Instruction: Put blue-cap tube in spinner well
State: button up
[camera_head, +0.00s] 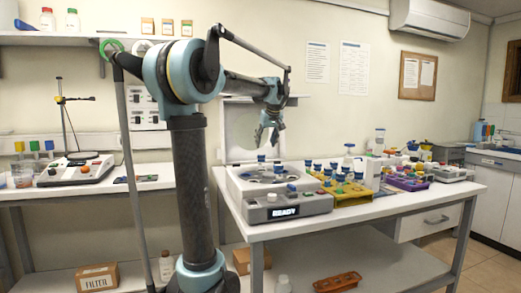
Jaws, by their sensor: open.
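The spinner (240,187) stands on the right table with its lid (240,128) raised and a "READY" display on its front. Blue caps show at its bowl, one at the back (261,158) and one nearer the right side (277,168). Several blue-cap tubes (331,171) stand upright in a yellow rack (352,199) just right of the spinner. My gripper (269,144) hangs above the back of the spinner, pointing down, open, with nothing visible between its fingers. The wells are too small to make out.
A purple rack (407,184) and white bottles crowd the table right of the yellow rack. The left bench holds a hotplate-like instrument (75,170). The table's front right is clear.

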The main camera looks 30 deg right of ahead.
jog(key=s+a+f+n+g+y, duration=0.15)
jog(key=a+f, duration=0.25)
jog(key=a, duration=0.6)
jog(key=s+a+f, duration=0.3)
jog(key=a+f, duration=0.1)
jog(key=a, duration=0.6)
jog(key=s+a+f+g+y, duration=0.15)
jog(key=a+f, duration=0.35)
jog(key=a, duration=0.5)
jog(key=s+a+f, duration=0.7)
jog(key=s+f, duration=0.2)
jog(key=f, duration=0.1)
jog(key=s+a+f+n+g+h, duration=0.1)
jog(key=s+a+f, duration=0.7)
jog(key=s+f, duration=0.2)
jog(key=shift+s+f, duration=0.25)
jog(key=shift+f, duration=0.2)
jog(key=shift+w, duration=0.1)
